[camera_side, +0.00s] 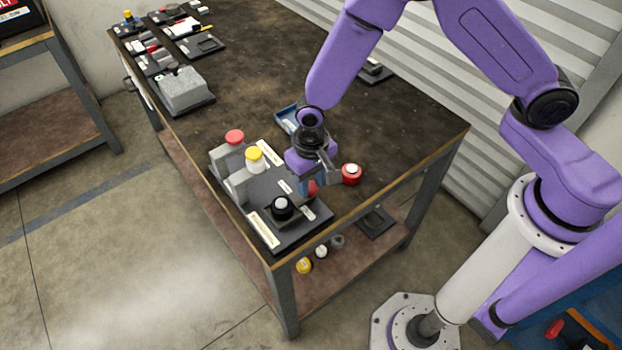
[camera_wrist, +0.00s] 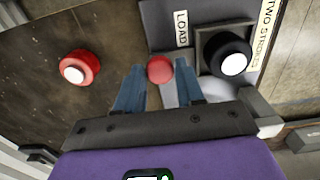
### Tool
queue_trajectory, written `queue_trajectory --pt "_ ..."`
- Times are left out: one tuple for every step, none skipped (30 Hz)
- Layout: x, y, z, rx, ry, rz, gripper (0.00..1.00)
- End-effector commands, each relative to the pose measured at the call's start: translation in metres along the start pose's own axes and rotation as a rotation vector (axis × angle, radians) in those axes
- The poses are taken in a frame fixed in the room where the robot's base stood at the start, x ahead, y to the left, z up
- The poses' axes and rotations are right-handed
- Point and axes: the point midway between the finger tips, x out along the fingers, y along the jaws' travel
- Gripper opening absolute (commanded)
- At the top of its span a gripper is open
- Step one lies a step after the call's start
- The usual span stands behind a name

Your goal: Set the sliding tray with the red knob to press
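The small red knob (camera_wrist: 160,69) shows in the wrist view between the tips of my two blue fingers, close to the LOAD label (camera_wrist: 181,29). A narrow grey strip, perhaps part of the sliding tray, lies beside it. In the side view the knob (camera_side: 313,188) is partly hidden by my gripper (camera_side: 308,187), which points down over the right part of the dark fixture board (camera_side: 262,192). My gripper also shows in the wrist view (camera_wrist: 160,72). Its fingers are apart, on either side of the knob; I cannot tell whether they touch it. The PRESS label is not readable.
A red round part with a white top (camera_side: 352,173) stands right of my gripper. A black one with a white top (camera_side: 281,207) sits on the board's front. A blue tray (camera_side: 287,118) lies behind. The table's middle is clear.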

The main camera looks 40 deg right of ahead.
Motion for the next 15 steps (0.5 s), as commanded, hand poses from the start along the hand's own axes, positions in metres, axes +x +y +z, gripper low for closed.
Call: queue_trajectory --pt "0.000 0.000 0.000 0.000 0.000 0.000 0.20" --pt "0.000 0.000 0.000 0.000 0.000 0.000 0.10" --pt "0.000 0.000 0.000 0.000 0.000 0.000 0.00" --pt "0.000 0.000 0.000 0.000 0.000 0.000 0.00" --pt "0.000 0.000 0.000 0.000 0.000 0.000 0.00" --pt "0.000 0.000 0.000 0.000 0.000 0.000 0.00" --pt "0.000 0.000 0.000 0.000 0.000 0.000 0.00" --pt "0.000 0.000 -0.001 0.000 0.000 0.000 0.00" --pt "0.000 0.000 -0.002 0.000 0.000 0.000 0.00" --pt "0.000 0.000 -0.003 0.000 0.000 0.000 0.00" --pt "0.000 0.000 -0.005 0.000 0.000 0.000 0.00" --pt "0.000 0.000 -0.008 0.000 0.000 0.000 0.00" --pt "0.000 0.000 -0.011 0.001 0.000 0.000 0.00" --pt "0.000 0.000 -0.015 0.002 0.000 0.000 0.00" --pt "0.000 0.000 -0.021 0.002 0.001 -0.001 0.00"
